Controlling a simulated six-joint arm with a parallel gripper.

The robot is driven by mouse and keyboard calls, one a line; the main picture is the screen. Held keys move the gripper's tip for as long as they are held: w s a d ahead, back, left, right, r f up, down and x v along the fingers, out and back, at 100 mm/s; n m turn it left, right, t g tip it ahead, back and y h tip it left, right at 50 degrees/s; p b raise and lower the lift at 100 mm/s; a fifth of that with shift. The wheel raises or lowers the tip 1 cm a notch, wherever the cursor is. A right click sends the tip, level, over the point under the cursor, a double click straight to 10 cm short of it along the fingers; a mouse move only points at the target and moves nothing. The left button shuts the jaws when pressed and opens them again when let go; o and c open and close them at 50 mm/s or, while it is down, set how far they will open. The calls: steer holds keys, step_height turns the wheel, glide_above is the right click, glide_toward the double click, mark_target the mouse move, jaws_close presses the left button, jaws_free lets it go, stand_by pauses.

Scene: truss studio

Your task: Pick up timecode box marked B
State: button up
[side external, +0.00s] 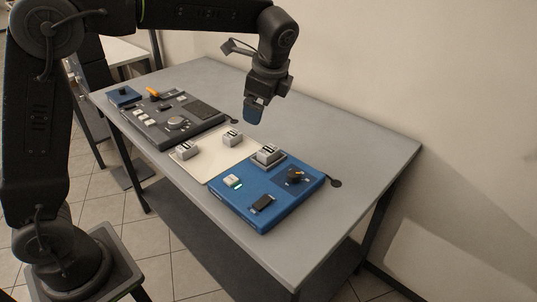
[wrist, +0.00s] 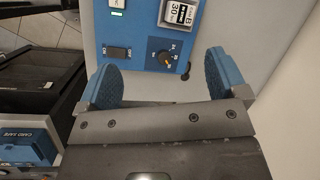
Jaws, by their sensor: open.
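The timecode box marked B (wrist: 180,12) is at the top edge of the wrist view, its white label reading B and 30 and its top cut off. It sits at the blue panel's (wrist: 142,22) edge, near the knob. In the side view a small grey box (side external: 267,154) sits at the blue panel's (side external: 245,210) back corner and looks like the same one; its letter is too small to read. My gripper (side external: 254,111) is open and empty above the table, behind and above the boxes. Its blue finger pads show in the wrist view (wrist: 166,80), apart from the box.
Two similar grey boxes (side external: 187,150) (side external: 232,138) stand on a cream mat (side external: 213,160). The blue panel carries a knob (side external: 296,176), a black switch (side external: 262,203) and a lit button (side external: 233,180). A dark console (side external: 165,120) lies left. The table's right side is clear.

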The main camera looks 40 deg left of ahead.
steer(key=w+d+f+m+g+y, duration=0.1)
steer(key=w+d+f+m+y, duration=0.1)
steer(key=w+f+m, duration=0.35)
steer(key=n, duration=0.1)
glide_above(269, 149)
steer(key=d, duration=0.3)
step_height(269, 149, down, 9)
steer(key=shift+s+a+r, duration=0.1)
steer(key=shift+x, duration=2.7)
steer(key=c, duration=1.1)
